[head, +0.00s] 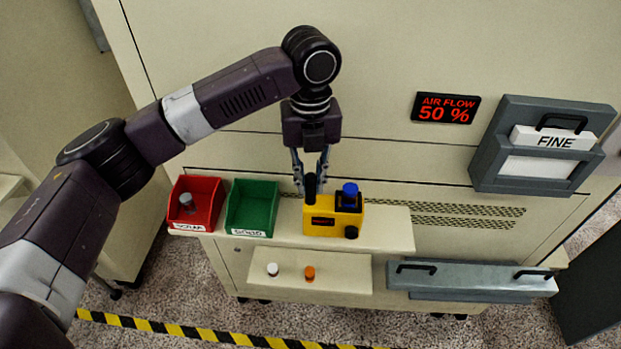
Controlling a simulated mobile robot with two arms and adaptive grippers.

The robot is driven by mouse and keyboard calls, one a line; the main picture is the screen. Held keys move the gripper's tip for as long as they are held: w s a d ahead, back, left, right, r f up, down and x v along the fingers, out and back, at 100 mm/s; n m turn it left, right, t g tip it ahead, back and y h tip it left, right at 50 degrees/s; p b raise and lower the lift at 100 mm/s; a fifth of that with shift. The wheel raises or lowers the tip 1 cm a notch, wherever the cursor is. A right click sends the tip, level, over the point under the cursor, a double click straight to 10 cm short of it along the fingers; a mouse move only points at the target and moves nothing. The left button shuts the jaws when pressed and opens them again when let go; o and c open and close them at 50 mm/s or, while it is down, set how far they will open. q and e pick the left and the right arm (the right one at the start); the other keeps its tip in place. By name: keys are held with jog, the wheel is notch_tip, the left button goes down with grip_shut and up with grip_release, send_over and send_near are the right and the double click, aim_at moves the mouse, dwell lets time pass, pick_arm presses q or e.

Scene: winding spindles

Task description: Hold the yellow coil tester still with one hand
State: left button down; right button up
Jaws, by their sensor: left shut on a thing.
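The yellow coil tester (320,228) stands on the cream shelf of the machine. It has a dark display on its front, a black knob low on its right side and a blue part (350,190) in a dark seat on top. My left gripper (311,186) points down at the tester's left top side and is shut on the black upright post (310,186) there. The fingertips are small and partly hidden by the post. My right gripper does not show.
A red bin (206,190) with a grey piece in it and a green bin (262,192) stand left of the tester. A lower ledge (340,280) holds a white and an orange spool. A panel marked FINE (557,140) and a grey handled drawer (470,279) are at the right.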

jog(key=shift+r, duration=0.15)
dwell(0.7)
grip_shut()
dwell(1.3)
